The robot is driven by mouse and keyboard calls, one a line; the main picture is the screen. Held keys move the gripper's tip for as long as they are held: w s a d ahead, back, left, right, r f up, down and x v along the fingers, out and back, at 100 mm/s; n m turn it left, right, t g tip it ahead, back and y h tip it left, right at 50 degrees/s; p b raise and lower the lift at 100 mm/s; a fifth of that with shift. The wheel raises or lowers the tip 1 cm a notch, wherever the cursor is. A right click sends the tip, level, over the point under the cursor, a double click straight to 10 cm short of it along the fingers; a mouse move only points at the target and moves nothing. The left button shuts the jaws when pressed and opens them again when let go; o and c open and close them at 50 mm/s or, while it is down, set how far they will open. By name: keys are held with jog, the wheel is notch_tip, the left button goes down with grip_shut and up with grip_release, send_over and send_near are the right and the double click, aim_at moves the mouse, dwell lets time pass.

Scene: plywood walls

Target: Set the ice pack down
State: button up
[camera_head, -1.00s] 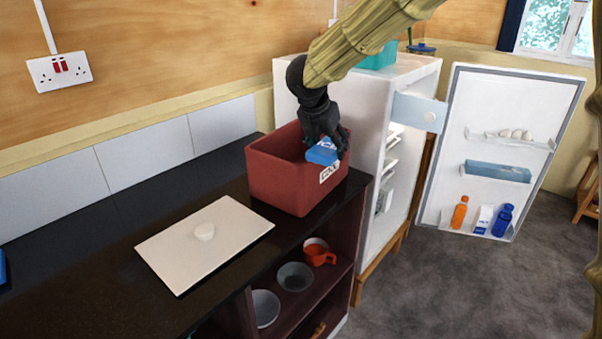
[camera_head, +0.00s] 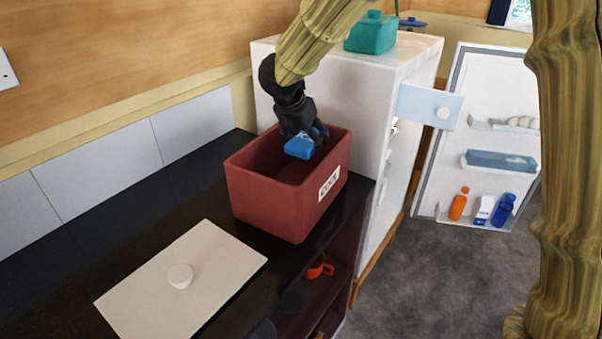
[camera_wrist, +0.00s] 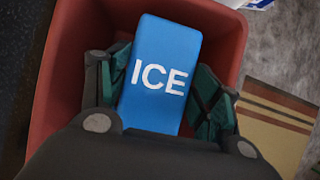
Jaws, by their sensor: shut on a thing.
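The ice pack (camera_head: 299,147) is a blue block. In the wrist view its face (camera_wrist: 160,62) reads "ICE" in white. My gripper (camera_head: 304,140) is shut on it, with one finger on each side in the wrist view (camera_wrist: 160,98). The pack is over the open top of a dark red box (camera_head: 265,205) with a white label on its front. In the wrist view the box's red walls (camera_wrist: 68,65) surround the pack. I cannot tell how far the pack is above the box floor, which is mostly hidden.
The box stands on a black counter (camera_head: 190,215). A pale lid or board with a round knob (camera_head: 225,262) lies in front of it. The white fridge (camera_head: 385,95) stands behind, its door (camera_head: 450,190) open at right. A teal container (camera_head: 371,36) is on the fridge.

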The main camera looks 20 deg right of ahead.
aim_at(290, 148)
jog(key=shift+s+f, duration=0.25)
jog(key=shift+f, duration=0.5)
jog(key=w+f, duration=0.1)
jog(key=f, duration=0.1)
jog(key=w+f, duration=0.1)
jog(key=f, duration=0.1)
jog(key=w+f, duration=0.1)
jog(key=f, duration=0.2)
jog(key=shift+w+a+f, duration=0.1)
jog(key=shift+w, duration=0.2)
jog(key=shift+s, duration=1.1)
jog(key=f, duration=0.1)
jog(key=w+f, duration=0.1)
jog(key=f, duration=0.2)
jog(key=shift+w+a+f+p, duration=0.1)
jog(key=shift+w+f+p, duration=0.15)
jog(key=shift+p, duration=0.1)
jog(key=shift+s, duration=0.1)
jog(key=shift+c, duration=0.5)
jog(key=shift+s+r, duration=0.35)
jog(key=shift+w+f, duration=0.1)
jog(key=shift+f, duration=0.1)
jog(key=o, duration=1.4)
jog(key=shift+w+f, duration=0.1)
jog(key=shift+r, duration=0.2)
jog(key=b+v, duration=0.1)
jog(key=v, duration=1.1)
